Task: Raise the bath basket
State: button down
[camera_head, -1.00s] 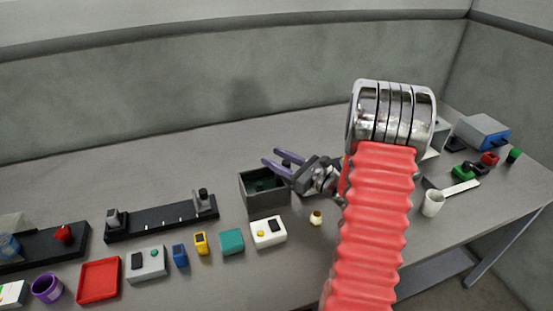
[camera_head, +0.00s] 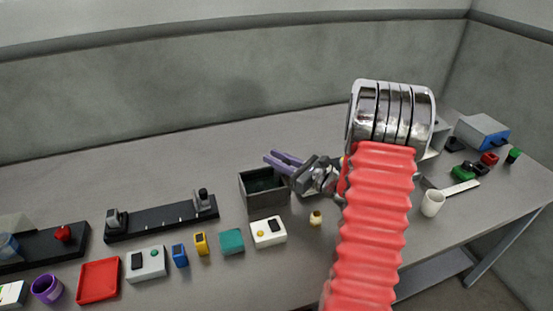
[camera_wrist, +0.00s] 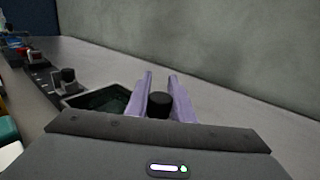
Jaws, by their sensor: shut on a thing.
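The grey bath box (camera_head: 264,203) stands on the bench in the middle of the head view, with a dark green inside. Its open top also shows in the wrist view (camera_wrist: 98,100), left of my fingers. My gripper (camera_head: 276,159) is at the back right of the box, its purple fingers above the rim. In the wrist view a black round knob (camera_wrist: 160,104) sits between the two fingers (camera_wrist: 158,90), and my gripper is shut on it. I cannot make out the basket itself or how the knob joins it.
A black rail (camera_head: 162,219) lies to the left. The bench behind is clear.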

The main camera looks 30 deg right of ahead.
jog(key=shift+r, duration=0.15)
notch_tip(320, 180, up, 7)
jog(key=shift+f, duration=0.2)
dwell(0.3)
jog(key=c, duration=1.9)
grip_release()
jog(key=shift+r, duration=0.1)
jog(key=o, duration=0.4)
jog(key=shift+c, duration=0.2)
jog(key=shift+f, duration=0.2)
jog(key=v, duration=1.4)
jog(key=shift+w, duration=0.1)
